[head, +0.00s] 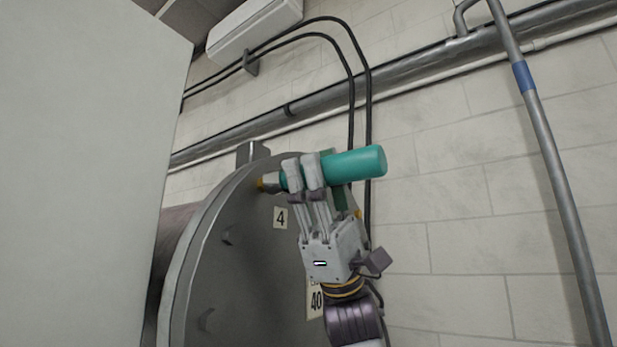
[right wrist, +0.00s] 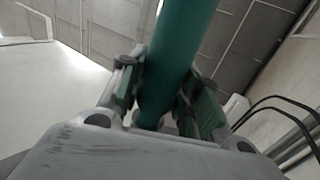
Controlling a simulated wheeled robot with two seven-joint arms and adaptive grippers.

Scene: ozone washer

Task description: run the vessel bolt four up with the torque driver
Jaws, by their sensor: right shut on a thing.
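A teal torque driver (head: 355,163) is in my right gripper (head: 302,172), which is shut around its body. The driver lies nearly level and points left at the grey vessel flange (head: 255,265). Its tip meets a brass-coloured bolt (head: 262,184) just above the label "4" (head: 280,217); I cannot tell whether the tip is fully seated on it. In the right wrist view the teal driver (right wrist: 177,50) runs between the green-padded fingers (right wrist: 165,100). My left gripper is in neither view.
A pale panel (head: 85,170) fills the left. Black cables (head: 351,100) and pipes (head: 410,68) run along the block wall. A grey pole (head: 555,160) leans at the right. The space right of the driver is clear.

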